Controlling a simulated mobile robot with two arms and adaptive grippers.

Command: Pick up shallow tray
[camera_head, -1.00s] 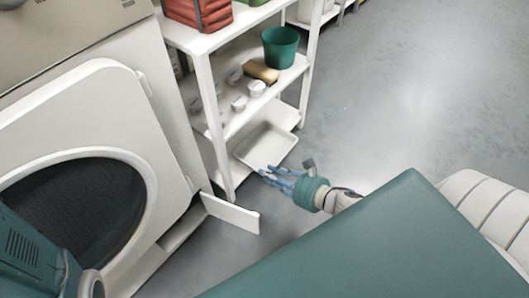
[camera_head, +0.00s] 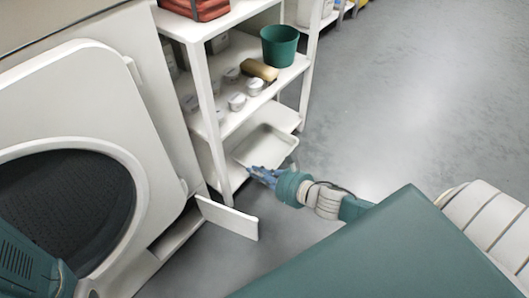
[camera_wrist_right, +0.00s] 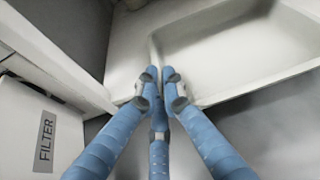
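The shallow tray (camera_head: 284,137) is white and lies on the lowest shelf of the white rack. Its rim and floor also show large in the right wrist view (camera_wrist_right: 226,45). My right gripper (camera_head: 262,173) has its blue fingers at the tray's near left corner. In the right wrist view the fingertips (camera_wrist_right: 161,82) are close together over that corner and hide part of the rim. I cannot tell whether they are closed on it. My left gripper is not in view; only a teal part of mine shows at the lower left.
The white rack (camera_head: 204,85) holds white tubs (camera_head: 237,102), a tan brush (camera_head: 259,70) and a green pot (camera_head: 280,47) above the tray. A white machine (camera_head: 147,125) stands left, with an open flap (camera_head: 228,217) low beside the rack. The floor (camera_head: 400,100) at right is clear.

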